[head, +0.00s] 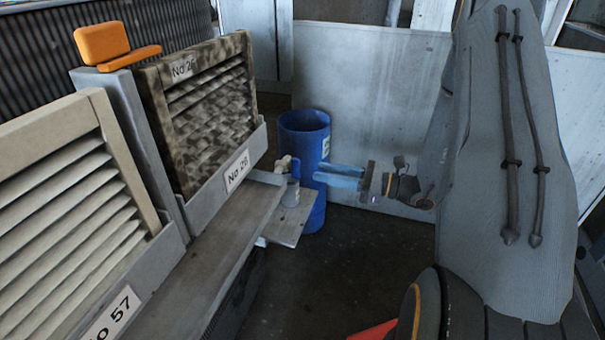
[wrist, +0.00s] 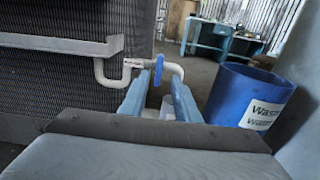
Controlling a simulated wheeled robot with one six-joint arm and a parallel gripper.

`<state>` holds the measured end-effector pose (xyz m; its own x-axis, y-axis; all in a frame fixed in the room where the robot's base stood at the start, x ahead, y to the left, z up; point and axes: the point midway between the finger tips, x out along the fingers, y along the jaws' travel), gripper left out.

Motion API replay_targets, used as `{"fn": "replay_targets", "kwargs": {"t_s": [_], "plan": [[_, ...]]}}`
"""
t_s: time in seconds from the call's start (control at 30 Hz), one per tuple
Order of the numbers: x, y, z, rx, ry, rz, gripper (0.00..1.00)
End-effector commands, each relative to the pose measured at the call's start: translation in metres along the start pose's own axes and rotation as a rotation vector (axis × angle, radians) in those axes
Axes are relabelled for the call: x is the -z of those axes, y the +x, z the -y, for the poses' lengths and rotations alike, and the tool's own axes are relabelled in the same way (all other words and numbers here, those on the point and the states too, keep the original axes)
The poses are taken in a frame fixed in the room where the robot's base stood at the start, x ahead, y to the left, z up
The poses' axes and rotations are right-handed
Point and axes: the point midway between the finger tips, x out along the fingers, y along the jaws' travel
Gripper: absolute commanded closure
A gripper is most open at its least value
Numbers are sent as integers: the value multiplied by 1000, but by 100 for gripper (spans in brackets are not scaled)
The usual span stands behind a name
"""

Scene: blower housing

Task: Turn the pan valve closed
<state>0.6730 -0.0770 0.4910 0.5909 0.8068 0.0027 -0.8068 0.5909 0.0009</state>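The pan valve is a blue handle (wrist: 159,68) on a pale bent pipe (wrist: 107,78), upright in the wrist view. In the head view the small blue handle (head: 295,168) sits beside the pale pipe end (head: 282,164). My gripper (head: 316,174) has long blue fingers and points left toward the valve, with a small apparent gap before the handle. In the wrist view the two fingers of my gripper (wrist: 158,76) stand apart, with the handle showing between their tips. I see no contact with the handle.
A grey container (head: 290,192) stands below the valve on a small ledge (head: 291,224). A blue waste bin (head: 304,128) stands just behind my fingers. Louvred panels (head: 208,110) line the left. An orange block (head: 102,43) rests on top. Dark floor is open below my gripper.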

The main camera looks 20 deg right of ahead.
Motion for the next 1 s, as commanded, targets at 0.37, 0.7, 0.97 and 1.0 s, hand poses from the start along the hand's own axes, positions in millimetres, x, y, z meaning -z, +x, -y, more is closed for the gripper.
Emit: {"fn": "replay_targets", "kwargs": {"t_s": [0.37,0.7,0.97,1.0], "plan": [[1,56,-2,-6,-1,-2,71],[0,68,-2,-3,-1,-2,71],[0,68,-2,-4,-1,-3,96],[0,68,-2,-4,-1,-3,100]]}}
